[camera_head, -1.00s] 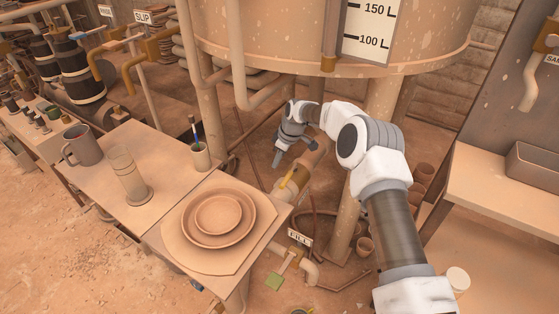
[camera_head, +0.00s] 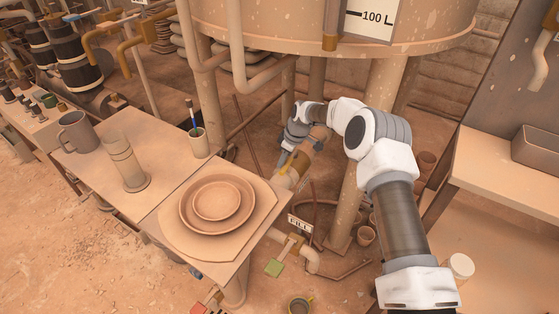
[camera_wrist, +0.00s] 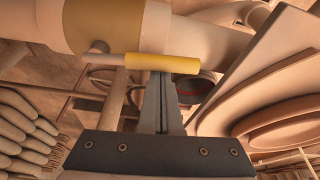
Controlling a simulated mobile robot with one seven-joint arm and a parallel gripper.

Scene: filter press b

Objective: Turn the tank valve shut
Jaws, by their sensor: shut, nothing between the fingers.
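The tank valve is a brass-coloured body (camera_wrist: 120,25) on a thick pale pipe under the tank. Its lever with a yellow grip (camera_wrist: 165,63) lies crosswise, almost level, in the wrist view. In the head view the valve body (camera_head: 303,160) is partly behind my arm, and its yellow handle (camera_head: 284,169) shows as a small strip. My gripper (camera_wrist: 161,80) is shut and empty, its fingertips meeting the yellow grip's lower edge in the wrist view. I cannot tell whether they touch it. In the head view the fingers are mostly hidden.
The tank (camera_head: 290,28) stands above on legs (camera_head: 368,150). A table (camera_head: 165,215) with stacked plates (camera_head: 218,200) is close left of the valve. A pipe labelled FILL (camera_head: 299,223), with a green handle (camera_head: 274,268), is below.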

